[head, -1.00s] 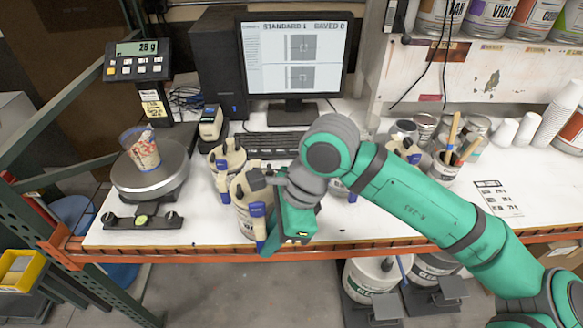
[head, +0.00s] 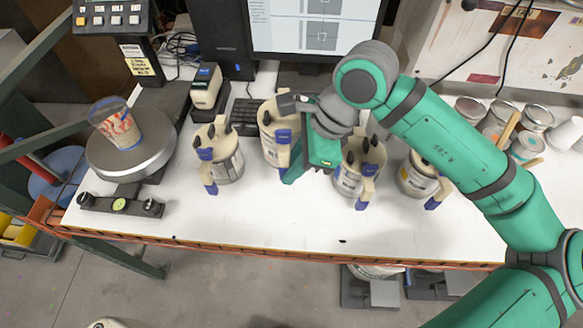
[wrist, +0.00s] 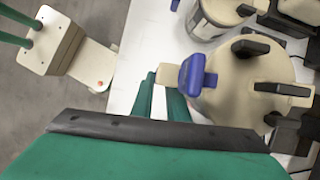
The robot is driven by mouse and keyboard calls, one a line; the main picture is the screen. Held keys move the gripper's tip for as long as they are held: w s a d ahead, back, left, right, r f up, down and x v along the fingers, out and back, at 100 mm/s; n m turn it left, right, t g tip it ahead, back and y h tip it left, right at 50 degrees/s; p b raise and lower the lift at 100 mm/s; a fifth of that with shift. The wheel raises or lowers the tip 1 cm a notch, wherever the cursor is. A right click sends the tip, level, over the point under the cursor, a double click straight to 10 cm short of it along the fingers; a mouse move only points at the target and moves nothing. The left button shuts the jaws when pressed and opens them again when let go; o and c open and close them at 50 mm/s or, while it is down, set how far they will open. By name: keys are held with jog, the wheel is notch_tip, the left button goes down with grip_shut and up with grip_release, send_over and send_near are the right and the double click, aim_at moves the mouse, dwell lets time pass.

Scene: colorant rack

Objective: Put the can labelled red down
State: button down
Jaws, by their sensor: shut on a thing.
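My gripper (head: 294,172) is shut on the handle of a cream-topped can (head: 270,138) with dark knobs and a blue clip. In the wrist view my gripper (wrist: 165,90) has its green fingers on either side of the cream handle piece, beside the blue clip, and the can's lid (wrist: 262,85) shows at right. The can is upright over the white bench (head: 270,220), back from the front edge. My arm hides part of it, and its label is not readable. I cannot tell whether its base touches the bench.
A similar can (head: 220,152) stands to the left, and two more, one (head: 358,172) and another (head: 420,175), stand to the right. The monitor (head: 315,25) is behind. The bench front is clear.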

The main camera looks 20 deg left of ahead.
jog(key=shift+f, duration=4.65)
jog(key=c, duration=1.7)
grip_release()
jog(key=shift+f, duration=0.15)
jog(key=v, duration=1.2)
